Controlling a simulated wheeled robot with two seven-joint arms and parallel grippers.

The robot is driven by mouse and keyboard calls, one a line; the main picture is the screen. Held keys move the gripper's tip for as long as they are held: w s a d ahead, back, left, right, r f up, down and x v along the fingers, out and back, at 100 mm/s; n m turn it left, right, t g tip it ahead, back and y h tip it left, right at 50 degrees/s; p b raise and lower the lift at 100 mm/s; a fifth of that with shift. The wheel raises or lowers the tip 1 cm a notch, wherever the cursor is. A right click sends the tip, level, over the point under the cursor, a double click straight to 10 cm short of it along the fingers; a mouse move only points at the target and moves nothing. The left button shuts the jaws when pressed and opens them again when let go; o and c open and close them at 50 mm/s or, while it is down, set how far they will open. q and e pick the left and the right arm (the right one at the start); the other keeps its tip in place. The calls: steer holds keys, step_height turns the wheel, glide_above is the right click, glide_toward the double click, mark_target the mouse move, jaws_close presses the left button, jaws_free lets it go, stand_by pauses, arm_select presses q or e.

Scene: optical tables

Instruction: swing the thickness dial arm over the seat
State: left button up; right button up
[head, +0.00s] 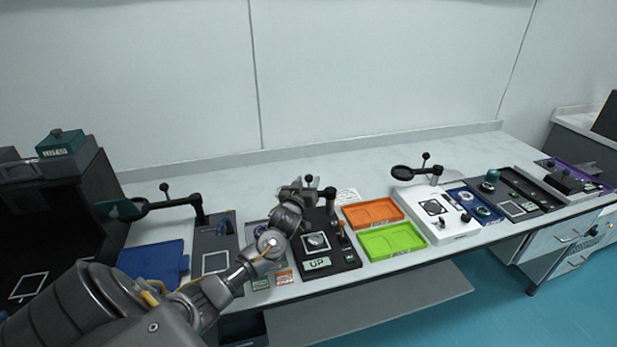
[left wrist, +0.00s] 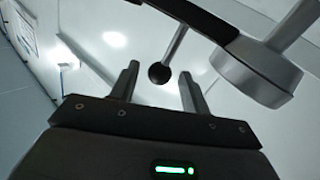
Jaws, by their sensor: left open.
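The thickness dial station is a black base (head: 345,262) with a green "UP" label, in the middle of the bench. Its round silver seat (head: 316,241) is uncovered in the head view. A dark post (head: 331,196) stands behind the seat. The dial arm (left wrist: 200,14) shows in the left wrist view as a dark bar with a grey cylinder; my gripper partly hides it in the head view. Its black ball knob (head: 309,178) is on a thin rod. My left gripper (head: 299,188) is open, and the knob (left wrist: 159,73) appears between its fingertips (left wrist: 160,88); contact cannot be told.
Orange (head: 372,212) and green (head: 391,241) trays lie right of the station. A white device (head: 437,222) with a magnifier arm (head: 409,173) stands farther right. Left are a grey station (head: 221,240), another swing arm (head: 165,203) and a blue mat (head: 152,262). A wall closes the back.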

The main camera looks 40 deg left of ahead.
arm_select(q)
steer(key=shift+x, duration=1.25)
jaws_close()
